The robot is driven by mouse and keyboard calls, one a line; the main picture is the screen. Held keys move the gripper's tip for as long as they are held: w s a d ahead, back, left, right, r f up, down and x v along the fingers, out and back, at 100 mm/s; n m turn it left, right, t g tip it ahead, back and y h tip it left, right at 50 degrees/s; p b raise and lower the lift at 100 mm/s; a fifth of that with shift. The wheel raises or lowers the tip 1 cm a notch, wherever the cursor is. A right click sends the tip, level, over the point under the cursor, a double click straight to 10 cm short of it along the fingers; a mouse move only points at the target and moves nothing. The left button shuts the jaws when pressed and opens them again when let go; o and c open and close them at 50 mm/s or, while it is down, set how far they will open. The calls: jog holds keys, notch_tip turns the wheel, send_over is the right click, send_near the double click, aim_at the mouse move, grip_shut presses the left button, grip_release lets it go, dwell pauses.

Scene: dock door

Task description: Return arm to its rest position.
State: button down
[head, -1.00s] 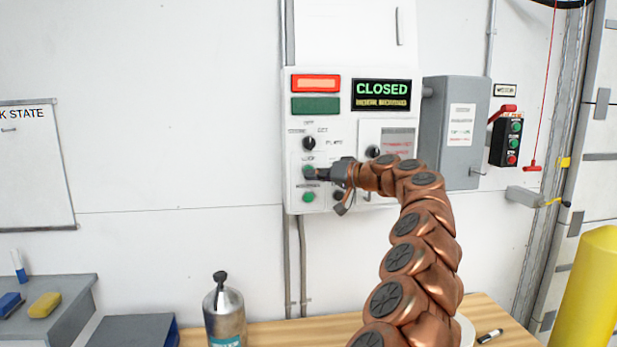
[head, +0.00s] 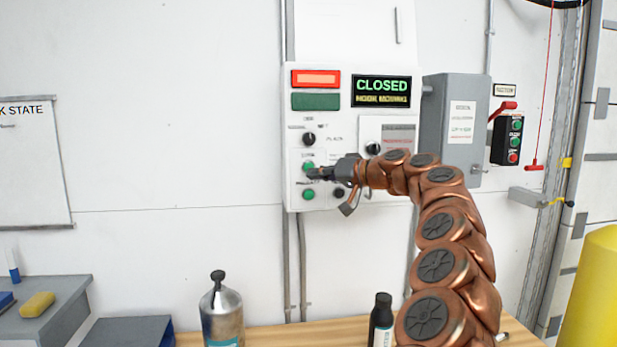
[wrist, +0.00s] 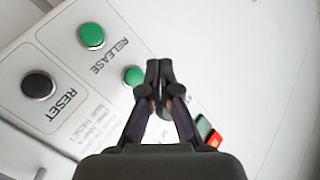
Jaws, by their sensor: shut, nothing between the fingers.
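My gripper (head: 318,173) is shut and empty in front of the white control panel (head: 347,75) on the wall. In the head view its fingertips sit beside the upper green button (head: 308,166), and I cannot tell there whether they touch it. My arm reaches up from the lower right. In the wrist view my gripper (wrist: 159,68) has its fingertips together, close to a green button (wrist: 133,75). Another green button (wrist: 91,37), by the RELEASE label, and a black RESET button (wrist: 38,84) show to the left.
A sign (head: 382,92) reads CLOSED. A grey box (head: 449,135) and a black button station (head: 506,140) are to the right. Below stand a metal bottle (head: 221,317) and a black bottle (head: 381,320) on the wooden bench (head: 275,337). A yellow post (head: 596,290) stands at right.

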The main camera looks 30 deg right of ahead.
jog(key=shift+s+a, duration=0.15)
jog(key=shift+s, duration=0.25)
jog(key=s+a+f+n+g+y, duration=0.15)
jog(key=s+a+g, duration=0.25)
jog(key=a, duration=0.9)
jog(key=s+a+f+n+g+y, duration=0.1)
jog(key=s+a+f+n+g, duration=0.2)
jog(key=a, duration=1.1)
jog(key=s+a+f+g+h, duration=0.1)
jog(key=s+a+f+g, duration=0.2)
jog(key=s+a+f, duration=0.45)
jog(key=s+f+g+h, duration=0.4)
jog(key=s+f, duration=0.8)
jog(key=s, duration=0.4)
jog(key=s+d+f+g+h, duration=0.1)
jog(key=s+d+f+h, duration=0.1)
jog(key=s+f, duration=0.3)
jog(key=s+d+f+m+g+h, duration=0.1)
jog(key=s+d+f, duration=0.3)
jog(key=s, duration=0.6)
jog(key=shift+d+f+g+h+p, duration=0.15)
jog(key=shift+f+g+h+p, duration=0.25)
jog(key=shift+f+g, duration=0.15)
